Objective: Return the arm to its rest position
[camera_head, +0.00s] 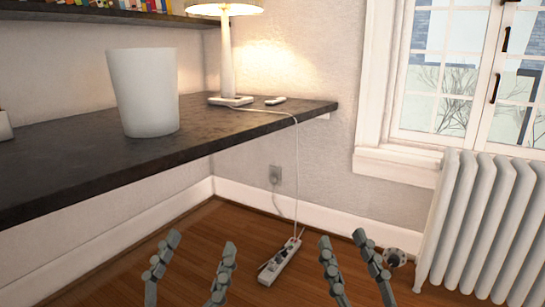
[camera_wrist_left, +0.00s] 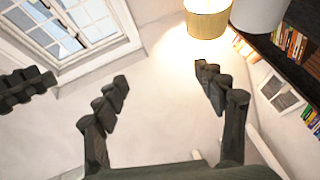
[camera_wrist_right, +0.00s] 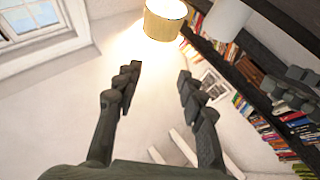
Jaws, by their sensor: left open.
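My left gripper (camera_head: 192,267) is at the bottom of the head view, left of centre. Its two fingers stand apart with nothing between them. In the left wrist view its fingers (camera_wrist_left: 160,95) are also spread and empty. My right gripper (camera_head: 345,266) is at the bottom right of centre in the head view, with its fingers apart and empty. The right wrist view shows its fingers (camera_wrist_right: 160,90) open with only wall between them. Both grippers point upward in front of the wood floor, clear of the desk.
A dark desk (camera_head: 60,162) at left carries a white bin (camera_head: 145,92) and a lit lamp (camera_head: 227,55). A power strip (camera_head: 281,262) lies on the floor, its cord running up to the desk. A radiator (camera_head: 485,225) stands at right under the window (camera_head: 455,75).

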